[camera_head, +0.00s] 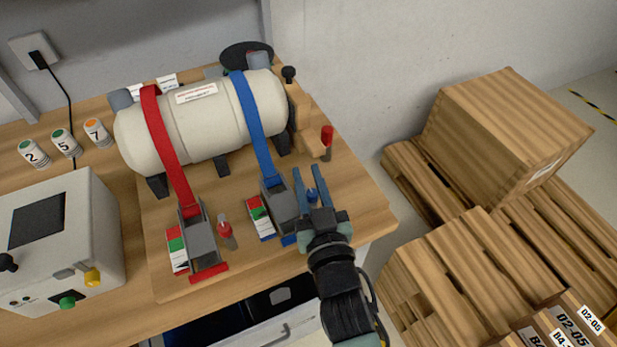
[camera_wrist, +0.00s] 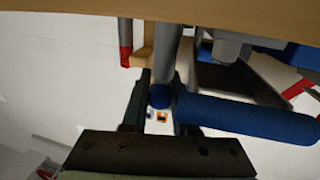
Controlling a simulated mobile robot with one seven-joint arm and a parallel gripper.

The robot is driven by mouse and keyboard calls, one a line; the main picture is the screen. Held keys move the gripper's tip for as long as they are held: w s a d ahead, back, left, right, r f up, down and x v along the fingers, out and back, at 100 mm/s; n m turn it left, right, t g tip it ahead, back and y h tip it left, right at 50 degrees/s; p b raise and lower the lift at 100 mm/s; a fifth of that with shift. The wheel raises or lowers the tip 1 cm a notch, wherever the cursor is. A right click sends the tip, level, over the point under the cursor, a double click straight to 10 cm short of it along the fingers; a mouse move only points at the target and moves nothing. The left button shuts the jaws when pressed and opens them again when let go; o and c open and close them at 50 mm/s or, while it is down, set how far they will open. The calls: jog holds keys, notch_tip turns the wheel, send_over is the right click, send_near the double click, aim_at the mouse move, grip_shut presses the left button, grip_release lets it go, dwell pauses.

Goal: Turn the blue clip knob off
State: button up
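The blue clip (camera_head: 280,205) is a grey ratchet-like clip with a blue bar, at the front end of the blue strap (camera_head: 256,130) over a white tank (camera_head: 200,122). Its blue-capped knob (camera_head: 312,195) stands just right of the clip. My gripper (camera_head: 311,174) reaches over the board's right part, with one finger on each side of the knob. In the wrist view, the blue knob end (camera_wrist: 160,97) sits between the fingers, with narrow gaps visible. The clip's blue bar (camera_wrist: 250,118) lies right beside the right finger. The fingers look open around the knob.
A red strap (camera_head: 166,150) leads to a similar clip (camera_head: 201,243) with a red-capped knob (camera_head: 226,234) on the left. A red-tipped peg (camera_head: 327,143) stands behind my gripper. A white device (camera_head: 65,240) is at far left. Wooden pallets (camera_head: 460,270) with a crate (camera_head: 510,130) stand right.

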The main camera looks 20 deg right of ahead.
jog(key=o, duration=0.4)
jog(key=shift+w, duration=0.1)
jog(key=shift+s, duration=0.7)
jog(key=shift+s+a+r+b, duration=0.1)
jog(key=shift+s+a+b, duration=0.3)
jog(key=shift+s, duration=1.5)
jog(key=shift+s+a+f+b, duration=0.1)
jog(key=shift+s+a+b, duration=0.25)
jog(key=shift+s, duration=1.55)
jog(key=shift+s+a+r+b, duration=0.1)
jog(key=shift+s+a+b, duration=0.3)
jog(key=shift+s, duration=1.5)
